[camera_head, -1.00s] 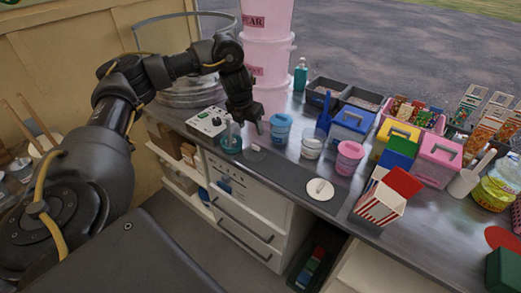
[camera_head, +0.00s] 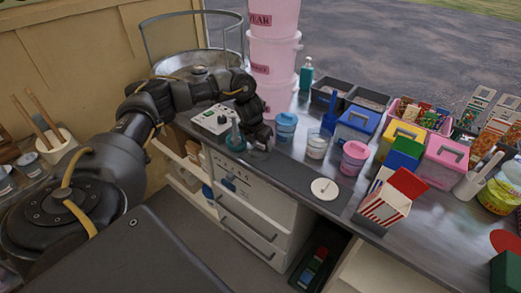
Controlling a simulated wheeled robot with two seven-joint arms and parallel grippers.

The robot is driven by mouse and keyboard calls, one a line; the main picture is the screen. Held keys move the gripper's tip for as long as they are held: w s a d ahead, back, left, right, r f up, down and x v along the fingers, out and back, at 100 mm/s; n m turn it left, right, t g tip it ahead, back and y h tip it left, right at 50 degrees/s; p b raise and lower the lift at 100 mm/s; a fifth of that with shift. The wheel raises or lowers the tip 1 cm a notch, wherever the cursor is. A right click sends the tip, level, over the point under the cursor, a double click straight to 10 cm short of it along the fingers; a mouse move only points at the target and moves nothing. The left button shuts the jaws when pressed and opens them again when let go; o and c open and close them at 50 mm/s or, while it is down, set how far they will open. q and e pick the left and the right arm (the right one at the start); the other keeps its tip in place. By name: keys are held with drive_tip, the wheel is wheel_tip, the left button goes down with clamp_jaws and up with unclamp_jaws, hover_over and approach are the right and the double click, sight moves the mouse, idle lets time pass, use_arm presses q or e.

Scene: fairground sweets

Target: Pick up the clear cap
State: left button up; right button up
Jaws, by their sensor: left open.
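My left gripper (camera_head: 263,143) is low over the dark mat at the counter's front edge, pointing down, and is open. It is just right of the teal flask and left of the blue tub. The clear cap, a small see-through disc, lies on the mat at the gripper's fingertips. The gripper now covers most or all of it, so I cannot make out its outline or whether the fingers touch it. My right gripper is not in view.
A teal flask (camera_head: 236,137) stands close left of the gripper, by a white control box (camera_head: 216,122). A white disc (camera_head: 325,188) lies on the mat (camera_head: 290,174).

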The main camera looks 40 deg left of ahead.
use_arm(q)
drive_tip(key=c, duration=1.1)
